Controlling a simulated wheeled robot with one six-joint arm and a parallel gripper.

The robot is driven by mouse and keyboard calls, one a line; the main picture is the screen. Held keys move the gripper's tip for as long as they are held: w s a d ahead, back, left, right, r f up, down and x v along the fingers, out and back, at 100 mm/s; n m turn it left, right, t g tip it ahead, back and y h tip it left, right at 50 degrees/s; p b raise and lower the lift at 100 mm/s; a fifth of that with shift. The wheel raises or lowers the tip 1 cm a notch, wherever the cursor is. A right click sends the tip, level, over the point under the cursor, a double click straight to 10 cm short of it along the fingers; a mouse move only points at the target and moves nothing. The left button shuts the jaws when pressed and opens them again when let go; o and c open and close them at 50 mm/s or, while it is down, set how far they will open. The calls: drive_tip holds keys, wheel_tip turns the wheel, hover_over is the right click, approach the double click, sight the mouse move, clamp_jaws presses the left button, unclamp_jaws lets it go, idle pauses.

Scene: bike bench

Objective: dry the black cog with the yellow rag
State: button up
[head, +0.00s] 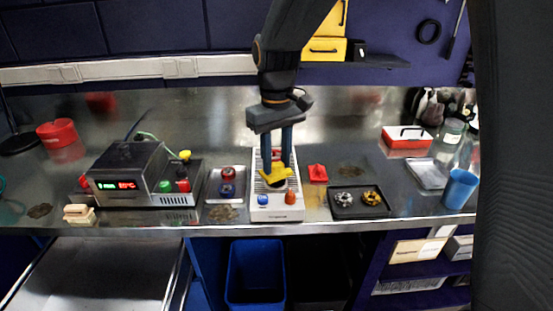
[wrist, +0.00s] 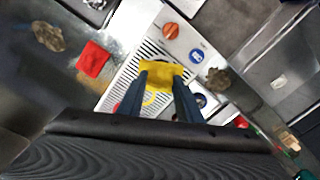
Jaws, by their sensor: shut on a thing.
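My gripper (head: 272,168) points down over the white slotted unit (head: 277,213) in the middle of the bench. It is shut on the yellow rag (head: 273,176), which spreads out around the fingertips. In the wrist view the rag (wrist: 162,74) is pinched between the two fingers over the slotted top. A dark patch (head: 278,184) shows just under the rag in the head view. It may be the black cog, but the rag covers too much to be sure. The wrist view does not show a cog clearly.
A red cloth (head: 318,173) lies right of the white unit. A black tray (head: 357,212) with a silvery cog (head: 345,198) and a golden cog (head: 371,198) lies farther right. A metal heated box (head: 130,175) stands left. A blue cup (head: 459,189) stands at the right.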

drive_tip(key=shift+f, duration=0.6)
idle(0.7)
drive_tip(key=shift+a, duration=1)
drive_tip(key=shift+d+p, duration=0.75)
drive_tip(key=shift+d, duration=1.25)
drive_tip(key=shift+a+p, duration=0.1)
drive_tip(key=shift+p, duration=0.25)
drive_tip(key=shift+a+p, duration=0.5)
drive_tip(key=shift+a, duration=1.4)
